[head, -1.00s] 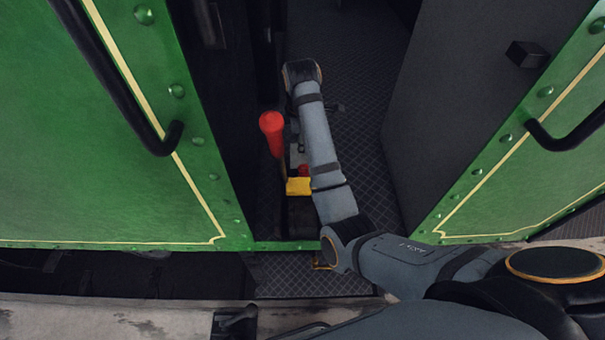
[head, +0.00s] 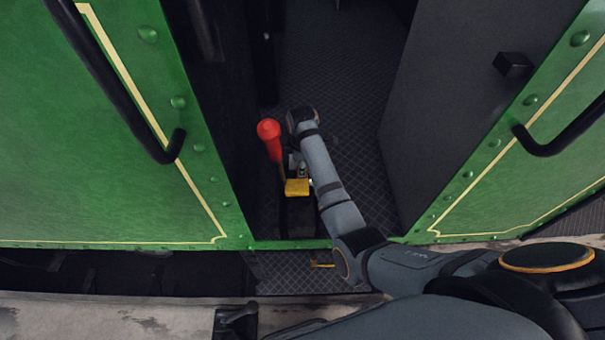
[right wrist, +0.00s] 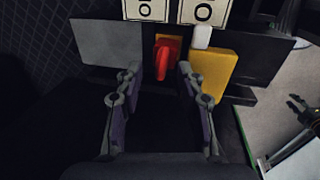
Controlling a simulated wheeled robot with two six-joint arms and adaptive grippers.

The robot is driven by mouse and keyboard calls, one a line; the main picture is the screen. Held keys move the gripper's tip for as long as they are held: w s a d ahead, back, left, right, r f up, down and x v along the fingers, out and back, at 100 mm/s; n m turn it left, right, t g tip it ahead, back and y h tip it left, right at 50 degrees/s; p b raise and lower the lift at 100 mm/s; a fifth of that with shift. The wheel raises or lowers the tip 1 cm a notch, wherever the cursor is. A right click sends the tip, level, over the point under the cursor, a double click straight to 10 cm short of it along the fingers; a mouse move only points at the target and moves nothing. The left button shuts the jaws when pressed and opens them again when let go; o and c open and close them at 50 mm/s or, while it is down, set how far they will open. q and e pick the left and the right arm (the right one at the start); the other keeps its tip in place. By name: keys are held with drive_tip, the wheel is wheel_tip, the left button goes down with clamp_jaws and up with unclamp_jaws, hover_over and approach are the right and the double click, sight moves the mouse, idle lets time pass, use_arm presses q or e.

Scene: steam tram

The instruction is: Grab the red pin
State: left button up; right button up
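The red pin (right wrist: 166,58) shows in the right wrist view, sticking out in front of a yellow plate on a dark panel. My right gripper (right wrist: 158,78) is open, with its two fingers on either side of the pin's lower end and a gap to each side. In the head view my right arm reaches down through the green doorway. There the wrist hides the pin, and only a bit of the gripper (head: 297,162) shows. What looks like my left gripper (right wrist: 299,106) is at the right edge of the right wrist view, far from the pin, too small to judge.
A tall red-handled lever (head: 271,140) stands just left of my right wrist. A yellow block (head: 297,187) lies below it. Green walls with black handrails (head: 570,138) flank the doorway. A dark door panel (head: 440,110) stands right of my forearm. A white knob (right wrist: 202,37) is beside the pin.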

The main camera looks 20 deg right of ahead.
clamp_jaws()
drive_tip(key=shift+r, duration=0.1)
idle(0.4)
